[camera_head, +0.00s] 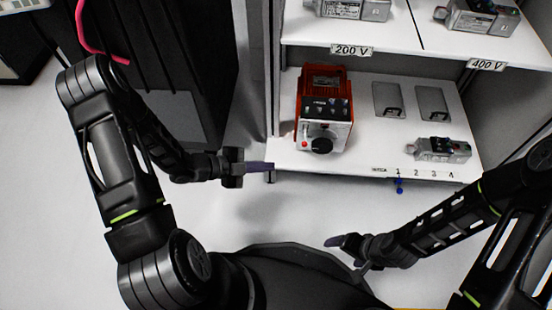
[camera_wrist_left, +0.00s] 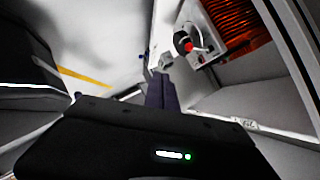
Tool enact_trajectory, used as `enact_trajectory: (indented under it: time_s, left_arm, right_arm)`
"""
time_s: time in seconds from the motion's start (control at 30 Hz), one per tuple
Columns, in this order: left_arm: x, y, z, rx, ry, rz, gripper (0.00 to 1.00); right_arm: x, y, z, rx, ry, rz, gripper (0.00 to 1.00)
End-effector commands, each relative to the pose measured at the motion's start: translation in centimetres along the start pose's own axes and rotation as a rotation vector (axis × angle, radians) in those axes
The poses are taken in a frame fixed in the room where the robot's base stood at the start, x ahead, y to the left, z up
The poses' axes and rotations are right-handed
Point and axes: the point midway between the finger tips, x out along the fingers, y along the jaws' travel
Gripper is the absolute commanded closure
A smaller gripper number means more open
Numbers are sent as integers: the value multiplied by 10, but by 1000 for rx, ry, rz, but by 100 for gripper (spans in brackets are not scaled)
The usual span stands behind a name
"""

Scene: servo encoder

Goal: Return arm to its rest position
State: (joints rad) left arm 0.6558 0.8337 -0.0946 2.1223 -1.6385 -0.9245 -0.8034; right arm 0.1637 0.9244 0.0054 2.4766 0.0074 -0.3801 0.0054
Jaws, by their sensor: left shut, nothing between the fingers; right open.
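My left gripper (camera_head: 258,167) is shut and empty, its purple fingers together at the front left corner of the lower shelf, just outside its edge. The closed fingers also show in the left wrist view (camera_wrist_left: 160,92). My right gripper (camera_head: 338,241) is low at the right, in front of the shelf unit and over the floor, holding nothing I can see. It is seen from the side, so the gap between its fingers is hard to make out.
The lower shelf (camera_head: 290,158) holds an orange device with a black knob (camera_head: 324,110), a grey module (camera_head: 440,149) and two flat grey plates (camera_head: 387,99). Modules (camera_head: 481,15) stand on the upper shelf. A dark cabinet (camera_head: 190,60) is at left. Floor in front is clear.

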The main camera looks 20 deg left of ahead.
Motion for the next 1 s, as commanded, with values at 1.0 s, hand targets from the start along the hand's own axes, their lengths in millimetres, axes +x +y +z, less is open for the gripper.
enact_trajectory:
  time_s: [1.0]
  left_arm:
    - [-4, 14, 51, -595, -270, -82, 100]
  right_arm:
    - [-1, 0, 0, 0, -1, 0, 13]
